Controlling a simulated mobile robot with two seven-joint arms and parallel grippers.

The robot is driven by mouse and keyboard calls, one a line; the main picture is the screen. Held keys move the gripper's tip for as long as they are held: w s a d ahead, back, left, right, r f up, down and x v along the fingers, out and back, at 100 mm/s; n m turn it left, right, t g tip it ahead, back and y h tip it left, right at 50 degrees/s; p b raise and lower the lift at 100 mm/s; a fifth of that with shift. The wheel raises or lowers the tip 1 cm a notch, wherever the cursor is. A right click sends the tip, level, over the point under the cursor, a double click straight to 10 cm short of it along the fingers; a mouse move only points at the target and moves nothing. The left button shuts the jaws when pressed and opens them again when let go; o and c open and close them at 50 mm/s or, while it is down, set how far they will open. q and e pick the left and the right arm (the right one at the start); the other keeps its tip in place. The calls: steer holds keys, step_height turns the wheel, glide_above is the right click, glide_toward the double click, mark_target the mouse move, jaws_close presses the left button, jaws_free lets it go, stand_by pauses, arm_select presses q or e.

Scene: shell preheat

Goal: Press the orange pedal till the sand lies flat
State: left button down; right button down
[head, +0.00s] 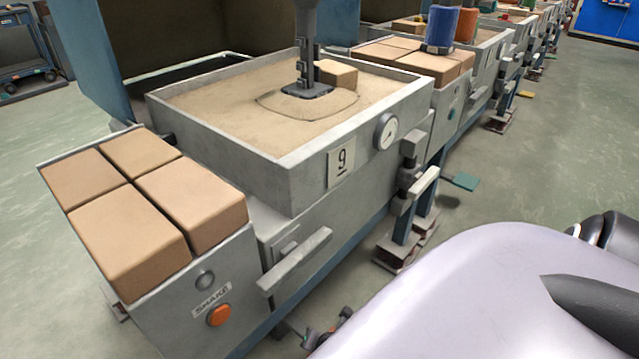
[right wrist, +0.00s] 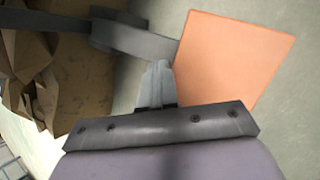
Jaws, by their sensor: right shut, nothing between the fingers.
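The sand (head: 215,102) fills the grey box (head: 245,150) marked 9. Around the foot of a dark upright post (head: 304,70), a curved line edges an uneven patch. A tan block (head: 337,74) sits beside the post. The orange pedal (right wrist: 237,58) is a flat square plate on a dark grey bar in the right wrist view. My right gripper (right wrist: 157,85) is shut and empty, its fingertips just left of the plate's lower corner. I cannot tell whether they touch it. The pedal is not clearly visible in the head view. My left gripper is not in view.
A front panel has an orange button (head: 219,315) labelled SHAKE. Tan blocks (head: 128,250) fill the tray at left. A round gauge (head: 386,131) and handles (head: 295,262) stick out in front. A teal pedal (head: 461,181) lies farther right. Open floor (head: 545,150) lies at right.

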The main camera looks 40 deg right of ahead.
steer(key=shift+s+a, duration=0.15)
steer(key=shift+a, duration=0.1)
steer(key=shift+r+p, duration=0.45)
steer(key=shift+r, duration=0.05)
steer(key=r+p, duration=0.4)
steer(key=shift+w+d+r, duration=0.2)
steer(key=shift+w+r, duration=0.05)
steer(key=shift+w, duration=0.05)
steer(key=shift+f, duration=0.1)
stand_by(0.4)
